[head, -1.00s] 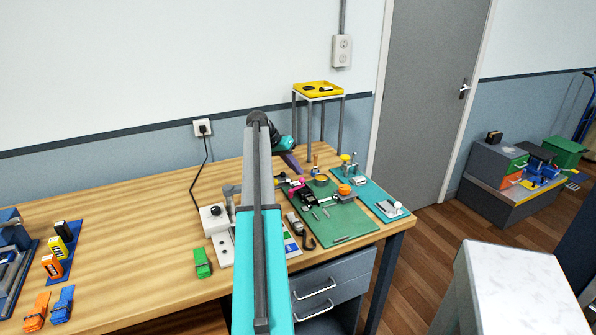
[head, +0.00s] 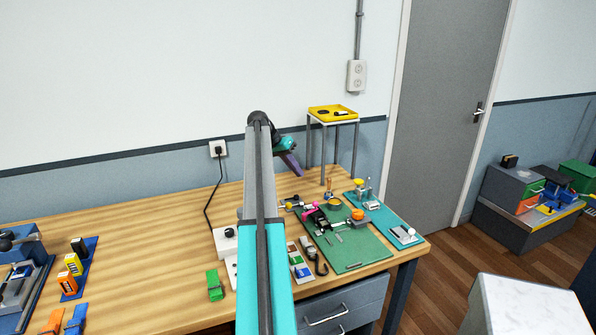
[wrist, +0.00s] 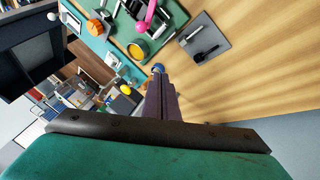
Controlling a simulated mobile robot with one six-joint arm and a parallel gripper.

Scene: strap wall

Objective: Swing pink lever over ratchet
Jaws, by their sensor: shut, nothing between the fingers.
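The pink lever (head: 313,212) sits on the strap mechanism on the green board (head: 362,250), among dark parts. In the wrist view the pink lever (wrist: 149,14) is at the top edge, cut off by the frame. The ratchet's dark parts beside it are too small to make out clearly. My gripper (head: 298,174), with purple fingers, is in the air beyond the board's back left corner, apart from the lever. In the wrist view my gripper (wrist: 158,70) has its fingers together with nothing between them, and the lever lies past the fingertips.
A yellow round cup (wrist: 138,49) is near the fingertips in the wrist view. A grey mat with dark tools (wrist: 203,45) lies to the right. A teal board (head: 384,215) lies right of the green board. A yellow-topped stand (head: 333,113) rises behind. The middle-left tabletop is clear.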

